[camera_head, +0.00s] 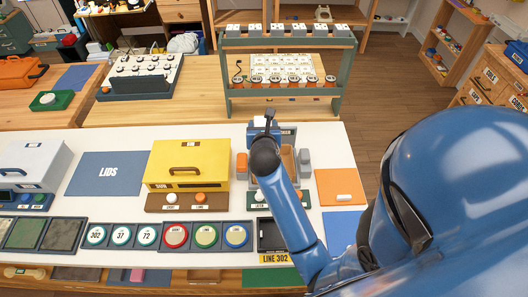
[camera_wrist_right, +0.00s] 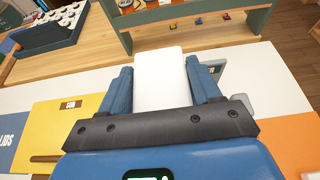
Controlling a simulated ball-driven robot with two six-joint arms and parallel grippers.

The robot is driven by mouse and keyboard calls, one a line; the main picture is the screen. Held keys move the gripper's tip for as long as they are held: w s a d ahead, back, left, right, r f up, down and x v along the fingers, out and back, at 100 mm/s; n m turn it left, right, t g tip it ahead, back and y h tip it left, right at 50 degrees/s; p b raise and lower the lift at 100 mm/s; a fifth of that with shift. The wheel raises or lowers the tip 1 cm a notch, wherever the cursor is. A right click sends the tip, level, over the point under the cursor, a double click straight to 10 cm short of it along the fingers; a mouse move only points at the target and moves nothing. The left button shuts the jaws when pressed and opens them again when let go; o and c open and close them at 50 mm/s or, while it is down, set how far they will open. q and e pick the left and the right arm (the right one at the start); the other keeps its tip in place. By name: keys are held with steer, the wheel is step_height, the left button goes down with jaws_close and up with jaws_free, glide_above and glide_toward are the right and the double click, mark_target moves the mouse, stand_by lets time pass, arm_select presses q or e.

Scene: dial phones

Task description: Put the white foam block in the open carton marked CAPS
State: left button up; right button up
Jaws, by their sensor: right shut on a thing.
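My right gripper (camera_head: 263,121) is raised over the far edge of the white table, in front of the green rack. In the right wrist view its two blue fingers (camera_wrist_right: 160,92) are shut on the white foam block (camera_wrist_right: 160,72), which sticks out beyond them. In the head view the block (camera_head: 261,120) is small and partly hidden by the gripper. I cannot make out an open carton marked CAPS; boxes with labels too small to read (camera_head: 490,76) stand at the far right. My left gripper is not in view.
A yellow box (camera_head: 188,165) and a blue LIDS mat (camera_head: 112,173) lie left of my right arm. The green rack (camera_head: 284,45) with dials stands behind the gripper. Open floor (camera_head: 400,75) shows at the right.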

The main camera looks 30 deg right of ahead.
steer(key=shift+w+f+b, duration=0.15)
steer(key=shift+f+b, duration=0.45)
steer(key=shift+f, duration=6.35)
steer(key=shift+f, duration=0.15)
steer(key=shift+f, duration=0.35)
steer(key=shift+f, duration=0.1)
steer(key=o, duration=1)
